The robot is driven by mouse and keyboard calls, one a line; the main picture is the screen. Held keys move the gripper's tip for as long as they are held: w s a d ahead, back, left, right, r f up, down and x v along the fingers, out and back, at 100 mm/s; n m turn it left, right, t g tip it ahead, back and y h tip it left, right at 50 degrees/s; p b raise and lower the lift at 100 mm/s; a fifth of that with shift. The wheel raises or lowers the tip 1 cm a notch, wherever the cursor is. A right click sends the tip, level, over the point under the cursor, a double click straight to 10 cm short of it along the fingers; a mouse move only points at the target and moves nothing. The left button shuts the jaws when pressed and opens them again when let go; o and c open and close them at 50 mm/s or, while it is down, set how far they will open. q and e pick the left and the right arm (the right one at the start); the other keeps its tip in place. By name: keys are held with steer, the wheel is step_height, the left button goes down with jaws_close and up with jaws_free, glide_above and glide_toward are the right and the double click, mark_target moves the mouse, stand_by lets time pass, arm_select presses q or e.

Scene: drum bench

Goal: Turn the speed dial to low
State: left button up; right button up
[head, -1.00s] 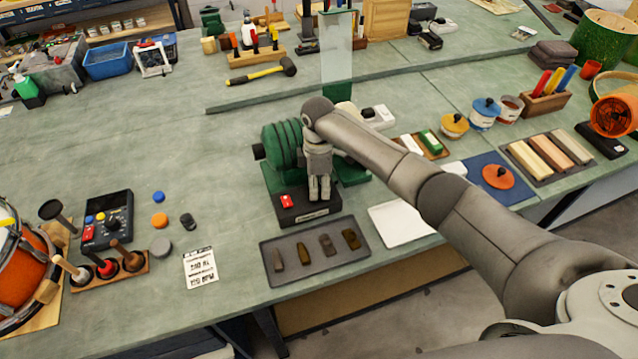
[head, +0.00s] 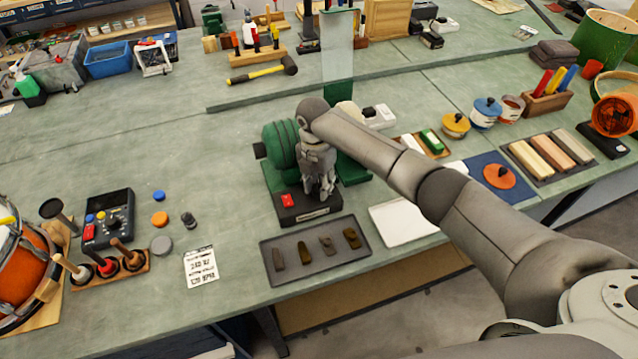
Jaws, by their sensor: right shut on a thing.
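A green motor-like machine (head: 279,146) stands on a dark base (head: 298,213) near the middle of the bench. A red switch (head: 288,201) sits on the base's front left. My right gripper (head: 321,196) points down at the front right of this base, just right of the red switch. Its fingers are closed together on the speed dial, which they hide, so I cannot see its pointer or setting. My left gripper is not in view.
A dark tray with several small parts (head: 315,273) lies just in front of the machine. A white sheet (head: 405,220) lies to its right. A control box with knobs (head: 108,219) stands at the left.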

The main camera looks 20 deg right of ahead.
mark_target(315, 186)
steer(key=shift+a+n, duration=0.1)
steer(key=shift+n, duration=1.2)
steer(key=o, duration=1)
step_height(315, 186, up, 12)
steer(key=shift+w+a, duration=0.15)
steer(key=shift+a, duration=0.1)
